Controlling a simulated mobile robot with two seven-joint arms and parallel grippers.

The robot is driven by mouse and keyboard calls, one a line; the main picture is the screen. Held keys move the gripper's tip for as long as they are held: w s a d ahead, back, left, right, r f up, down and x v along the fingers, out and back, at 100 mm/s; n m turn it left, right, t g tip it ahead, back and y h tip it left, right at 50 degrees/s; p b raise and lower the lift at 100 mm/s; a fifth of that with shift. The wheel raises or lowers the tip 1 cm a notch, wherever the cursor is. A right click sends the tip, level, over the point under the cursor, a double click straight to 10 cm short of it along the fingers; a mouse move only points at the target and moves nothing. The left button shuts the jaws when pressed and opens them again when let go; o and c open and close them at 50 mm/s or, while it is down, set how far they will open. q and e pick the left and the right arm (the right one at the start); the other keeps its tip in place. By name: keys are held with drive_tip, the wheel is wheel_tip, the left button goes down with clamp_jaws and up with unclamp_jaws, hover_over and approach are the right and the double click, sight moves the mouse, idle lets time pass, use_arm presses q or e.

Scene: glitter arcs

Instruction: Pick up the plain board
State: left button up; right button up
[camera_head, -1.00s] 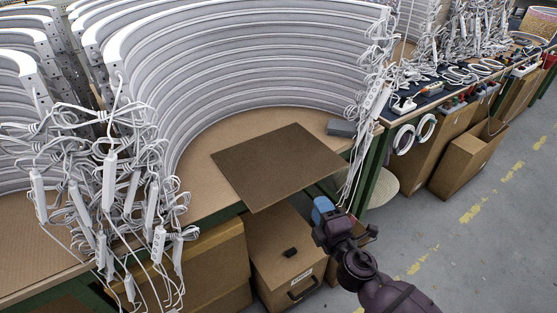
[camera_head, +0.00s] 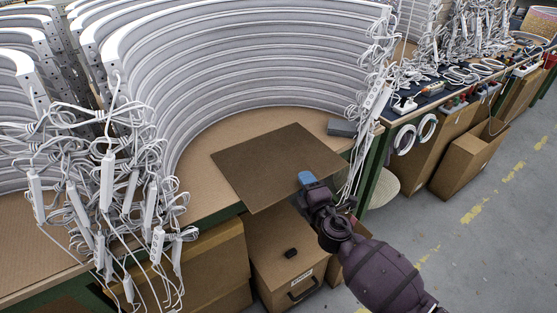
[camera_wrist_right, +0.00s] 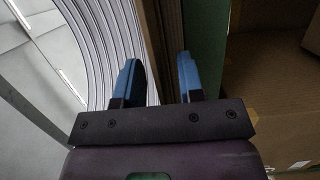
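The plain board (camera_head: 262,160) is a flat, dark brown square sheet. In the head view it lies at the front of the table, with its near corner sticking out past the table edge. My right gripper (camera_head: 306,179) is at the board's right front edge, its blue fingertips overlapping the edge in the picture. In the right wrist view my right gripper (camera_wrist_right: 158,75) is open, its two blue fingers apart. Brown edges run up the picture between them; I cannot tell which one is the board or whether a finger touches it. My left gripper is not in view.
Stacked white curved arcs (camera_head: 250,60) stand behind the board. Tangled white cables and power strips (camera_head: 110,190) hang at the left, more at the right. A small grey block (camera_head: 342,128) sits behind the board's right corner. Cardboard boxes (camera_head: 285,255) stand beneath the table.

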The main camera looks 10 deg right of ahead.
drive_tip(key=shift+w, duration=0.65)
clamp_jaws()
drive_tip(key=shift+r, duration=0.1)
